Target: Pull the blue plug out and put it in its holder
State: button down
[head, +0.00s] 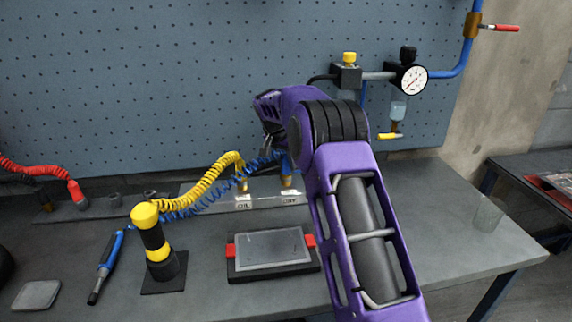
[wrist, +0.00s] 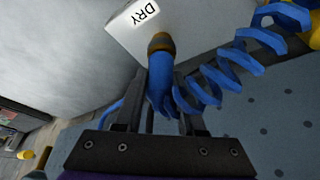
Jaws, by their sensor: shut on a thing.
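The blue plug (head: 284,163) stands in a brass socket (head: 287,182) behind the "DRY" label (head: 290,200). In the wrist view the plug (wrist: 159,84) lies between my fingers, its end at the brass collar (wrist: 160,42) by the label (wrist: 144,14). My gripper (wrist: 156,90) is shut on the plug. In the head view my purple arm hides most of the gripper. A blue coiled hose (head: 205,197) runs left from the plug. On a rail at the left, two small grey cups, one here (head: 115,198), look empty; I cannot tell which is the blue plug's holder.
A yellow plug (head: 240,168) with a yellow coil stands at "OIL", close left. A red plug (head: 76,190) is at the far left. A yellow-black post (head: 154,243), a tablet in a dock (head: 270,248) and a blue-handled tool (head: 105,266) occupy the bench front. A clear cup (head: 487,213) stands right.

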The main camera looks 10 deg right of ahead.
notch_tip(320, 180, up, 14)
jog(key=p, duration=0.1)
jog(key=shift+r, duration=0.2)
dwell(0.5)
jog(key=shift+s+f, duration=0.1)
